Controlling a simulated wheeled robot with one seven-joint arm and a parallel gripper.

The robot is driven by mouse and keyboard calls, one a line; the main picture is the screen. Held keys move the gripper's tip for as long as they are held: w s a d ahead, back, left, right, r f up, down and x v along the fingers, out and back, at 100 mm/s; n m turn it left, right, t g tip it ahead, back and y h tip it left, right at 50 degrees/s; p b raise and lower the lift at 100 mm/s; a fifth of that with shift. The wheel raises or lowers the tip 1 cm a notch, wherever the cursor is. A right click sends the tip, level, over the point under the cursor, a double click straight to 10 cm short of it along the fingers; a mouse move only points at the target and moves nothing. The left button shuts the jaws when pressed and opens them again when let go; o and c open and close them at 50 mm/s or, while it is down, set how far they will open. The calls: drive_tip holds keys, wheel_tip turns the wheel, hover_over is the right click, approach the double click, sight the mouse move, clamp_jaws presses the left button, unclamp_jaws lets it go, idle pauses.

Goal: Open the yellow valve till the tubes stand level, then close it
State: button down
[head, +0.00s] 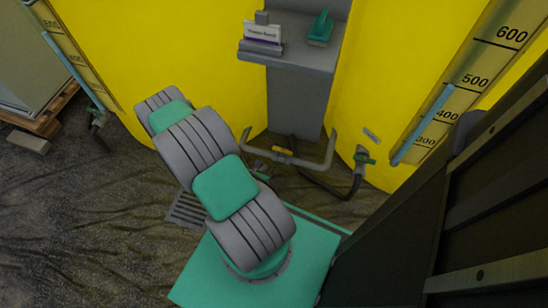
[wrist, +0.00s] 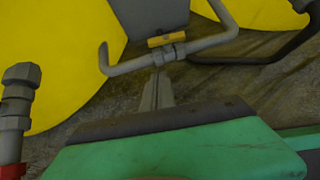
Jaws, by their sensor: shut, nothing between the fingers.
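The yellow valve handle (head: 282,151) sits on the grey cross pipe (head: 312,163) between the two yellow tanks and lies roughly along the pipe. It also shows in the wrist view (wrist: 167,39), just beyond my gripper (wrist: 157,84), whose fingers are together and empty, apart from the handle. In the head view my arm largely hides my gripper. The right tube (head: 430,115) holds a blue column reaching just below the 500 mark. The left tube (head: 68,60) has a blue column too; its top is near the picture's upper left, its marks too small to read surely.
A grey stand (head: 290,58) between the tanks bears a labelled block (head: 263,33) and a green-topped item (head: 320,30). A green-handled fitting (head: 364,158) and dark hose (head: 318,184) lie right of the pipe. A floor grate (head: 186,211) lies left of my arm's base.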

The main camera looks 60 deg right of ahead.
sight(282, 152)
drive_tip(key=d+f+b, duration=0.4)
drive_tip(key=d+f, duration=0.1)
drive_tip(key=d, duration=0.6)
drive_tip(key=shift+w+f, duration=0.35)
drive_tip(key=shift+f, duration=0.05)
drive_tip(key=shift+a, duration=0.1)
